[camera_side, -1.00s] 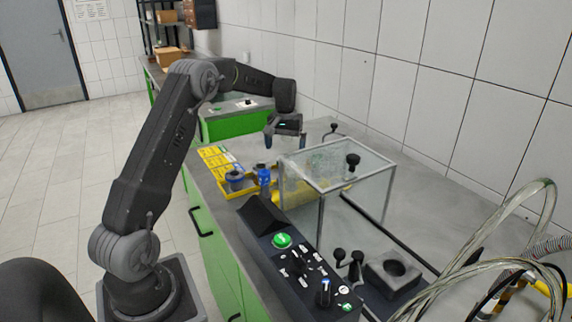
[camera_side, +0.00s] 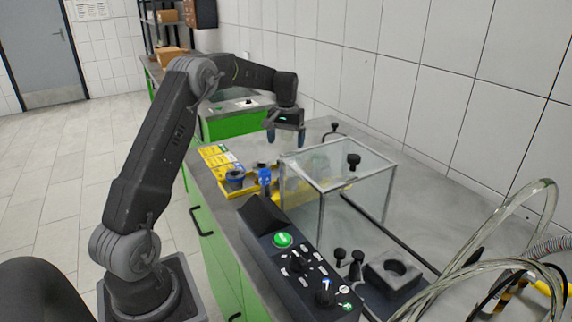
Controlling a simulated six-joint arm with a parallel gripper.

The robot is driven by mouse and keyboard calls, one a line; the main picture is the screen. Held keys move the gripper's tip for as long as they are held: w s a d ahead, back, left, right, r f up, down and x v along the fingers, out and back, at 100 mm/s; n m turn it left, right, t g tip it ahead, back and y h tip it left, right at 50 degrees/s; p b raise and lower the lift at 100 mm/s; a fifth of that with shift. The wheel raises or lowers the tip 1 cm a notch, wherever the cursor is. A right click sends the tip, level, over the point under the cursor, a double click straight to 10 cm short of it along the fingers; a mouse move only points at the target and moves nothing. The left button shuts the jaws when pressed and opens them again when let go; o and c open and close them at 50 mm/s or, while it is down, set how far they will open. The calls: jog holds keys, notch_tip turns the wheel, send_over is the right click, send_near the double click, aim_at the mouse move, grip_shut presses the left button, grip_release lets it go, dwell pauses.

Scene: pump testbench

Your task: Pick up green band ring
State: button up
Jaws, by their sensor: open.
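My gripper (camera_side: 286,137) points down above the workbench, over the area behind the glass box and to the right of the yellow tray. Its two fingers are apart and nothing shows between them. I cannot make out a green band ring in this view; it may be too small or hidden. The yellow tray (camera_side: 236,192) on the bench holds a dark blue round part (camera_side: 235,179), and a brighter blue part (camera_side: 265,176) stands at its right side.
A clear glass box (camera_side: 345,172) with a black knob stands close to the gripper. A black control panel (camera_side: 290,262) with a green button lies in front. Clear hoses (camera_side: 500,225) curve at the right. A tiled wall runs behind the bench.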

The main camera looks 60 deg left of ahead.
jog(key=m, duration=0.2)
jog(key=d+m, duration=0.1)
jog(key=m, duration=0.2)
jog(key=r+m+y, duration=0.1)
jog(key=m, duration=0.1)
jog(key=shift+s+d+m, duration=0.15)
jog(key=shift+d+m, duration=0.15)
jog(key=shift+d, duration=0.05)
jog(key=d+r+m+y, duration=0.2)
jog(key=d+m+y, duration=0.15)
jog(key=m, duration=1.65)
jog(key=shift+t, duration=0.3)
jog(key=x, duration=0.7)
jog(key=shift+s+a+f, duration=0.15)
jog(key=shift+s+f, duration=0.15)
jog(key=shift+f, duration=0.1)
jog(key=shift+a+x, duration=0.2)
jog(key=shift+x, duration=1.15)
jog(key=shift+a+x, duration=0.2)
jog(key=shift+x, duration=1.15)
jog(key=shift+w+r, duration=0.2)
